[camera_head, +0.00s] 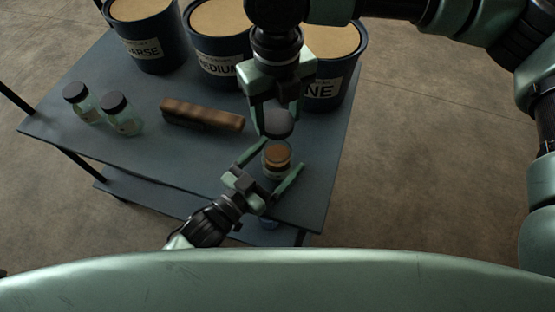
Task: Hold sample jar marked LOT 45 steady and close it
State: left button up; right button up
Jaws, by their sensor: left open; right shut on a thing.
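An open glass jar (277,158) with brown contents stands upright on the blue-grey table near its front right corner. Its label is too small to read here. My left gripper (272,173) is open, with its fingers on either side of the jar; I cannot tell whether they touch it. My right gripper (273,112) comes from above and is shut on a dark grey lid (278,124). The lid is just above and behind the jar's mouth in the picture, and apart from the jar.
Two jars with dark lids (76,92) (115,103) stand at the table's left. A wooden-backed brush (201,114) lies mid-table. Drums marked COARSE (146,50), MEDIUM (212,68) and a partly hidden third (334,88) line the back. Bare tabletop (180,150) lies in front of the brush.

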pick_arm(q)
grip_shut()
pick_arm(e)
send_over(278, 159)
jog(key=w, duration=0.3)
jog(key=shift+s+f, duration=0.15)
jog(key=shift+f, duration=1.1)
jog(key=shift+s+f, duration=0.1)
jog(key=shift+f, duration=1.15)
jog(key=shift+a+f, duration=0.1)
jog(key=shift+f, duration=0.8)
jog(key=shift+f, duration=0.6)
